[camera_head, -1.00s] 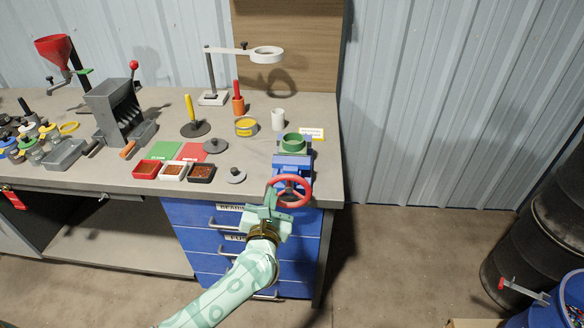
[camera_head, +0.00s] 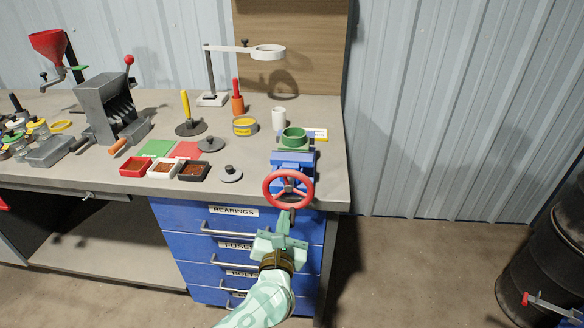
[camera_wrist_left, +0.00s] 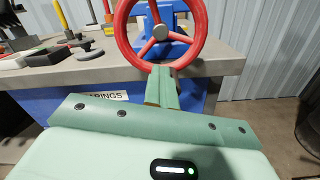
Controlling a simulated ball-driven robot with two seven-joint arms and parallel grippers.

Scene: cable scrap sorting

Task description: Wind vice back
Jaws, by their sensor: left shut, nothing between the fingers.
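The blue vice (camera_head: 292,160) is mounted at the bench's front right edge, with a green ring-shaped piece (camera_head: 293,139) at its top. Its red handwheel (camera_head: 267,190) faces me, and it fills the top of the left wrist view (camera_wrist_left: 126,40). My left gripper (camera_head: 291,216) is shut and empty, with its fingertips just below the wheel's lower rim. In the left wrist view the closed fingers (camera_wrist_left: 162,76) point up at the bottom of the wheel; I cannot tell whether they touch it. My right gripper is not in view.
Blue drawers (camera_head: 235,245) stand below. A dark barrel (camera_head: 545,250) is at far right, with open floor between.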

